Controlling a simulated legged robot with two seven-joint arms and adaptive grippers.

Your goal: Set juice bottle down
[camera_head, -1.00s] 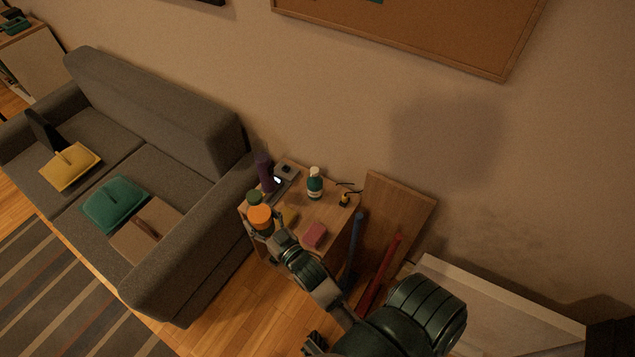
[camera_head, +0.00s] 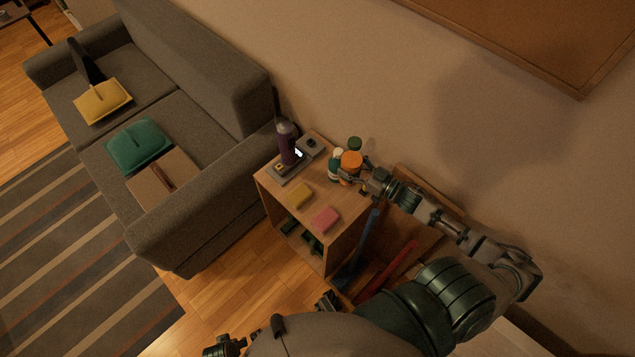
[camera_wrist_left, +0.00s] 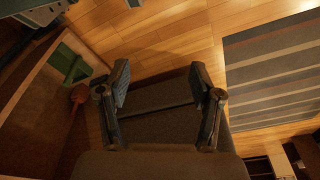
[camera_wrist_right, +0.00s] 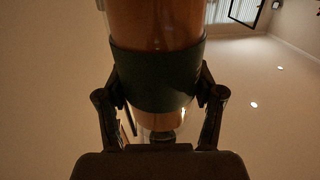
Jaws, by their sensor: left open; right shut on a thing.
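The juice bottle (camera_head: 351,161), orange with a green cap, is at the back right of the small wooden cabinet's top (camera_head: 322,181). My right gripper (camera_head: 367,174) reaches it from the right and is shut on it. In the right wrist view the gripper (camera_wrist_right: 158,78) closes around the bottle's dark green band (camera_wrist_right: 155,82). I cannot tell whether the bottle's base touches the cabinet top. My left gripper (camera_wrist_left: 160,68) is open and empty in the left wrist view, away from the bottle.
A white-capped teal bottle (camera_head: 335,166) stands just left of the juice bottle. A purple bottle (camera_head: 286,145), a yellow sponge (camera_head: 302,195) and a pink sponge (camera_head: 326,220) are on the cabinet. The front middle of the top is partly free. A grey sofa (camera_head: 190,215) stands left.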

